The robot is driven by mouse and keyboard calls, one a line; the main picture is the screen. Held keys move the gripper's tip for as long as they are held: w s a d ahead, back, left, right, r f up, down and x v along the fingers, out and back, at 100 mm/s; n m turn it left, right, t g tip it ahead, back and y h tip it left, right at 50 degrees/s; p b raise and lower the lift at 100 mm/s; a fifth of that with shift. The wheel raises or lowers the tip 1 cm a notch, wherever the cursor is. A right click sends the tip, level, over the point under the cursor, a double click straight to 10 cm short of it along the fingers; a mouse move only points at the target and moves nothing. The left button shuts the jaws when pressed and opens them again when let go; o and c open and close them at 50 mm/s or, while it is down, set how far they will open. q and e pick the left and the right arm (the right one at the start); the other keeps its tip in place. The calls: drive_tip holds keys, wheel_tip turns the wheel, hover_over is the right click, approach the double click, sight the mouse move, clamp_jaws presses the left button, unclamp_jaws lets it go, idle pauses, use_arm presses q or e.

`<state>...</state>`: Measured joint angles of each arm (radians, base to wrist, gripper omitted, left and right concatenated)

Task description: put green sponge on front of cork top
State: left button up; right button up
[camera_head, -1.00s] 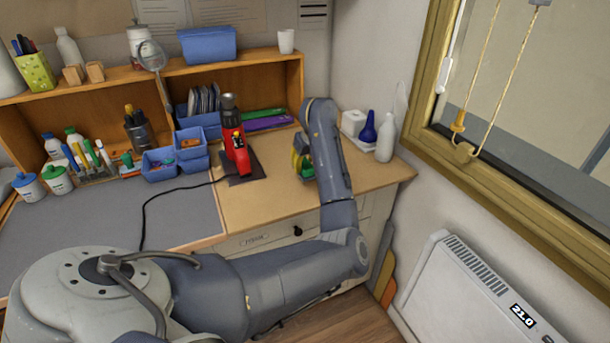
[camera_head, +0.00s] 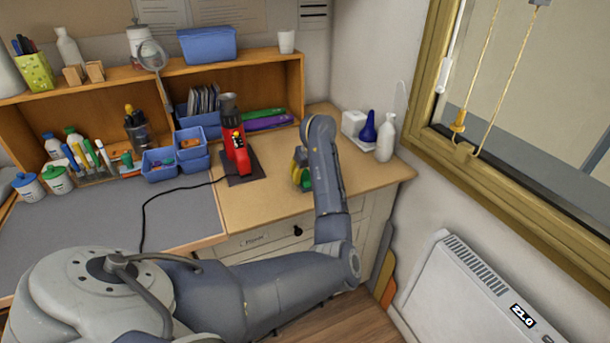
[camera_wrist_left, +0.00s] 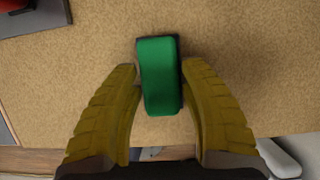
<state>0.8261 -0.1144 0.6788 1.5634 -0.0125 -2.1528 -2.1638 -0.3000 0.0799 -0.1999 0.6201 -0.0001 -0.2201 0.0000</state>
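The green sponge (camera_wrist_left: 159,76) is a rounded block between the two yellow fingers of my left gripper (camera_wrist_left: 160,67) in the left wrist view. Both fingertips meet its sides, so the gripper looks shut on it. The cork top (camera_wrist_left: 250,60) lies beneath, and the sponge is over it near its front edge. I cannot tell whether the sponge touches the cork. In the head view, the sponge (camera_head: 306,183) shows partly below the yellow fingers of my left gripper (camera_head: 301,166), beside my arm link, which hides the rest. My right gripper is not in view.
A red tool (camera_head: 236,150) stands on a dark pad left of the gripper, with a black cable. A white bottle (camera_head: 386,138) and a blue bottle (camera_head: 368,128) stand at the back right. Blue bins (camera_head: 160,166) sit farther left. The cork around the sponge is clear.

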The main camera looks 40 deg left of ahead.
use_arm(q)
drive_tip(key=shift+o, duration=1)
drive_tip(key=v, duration=1.2)
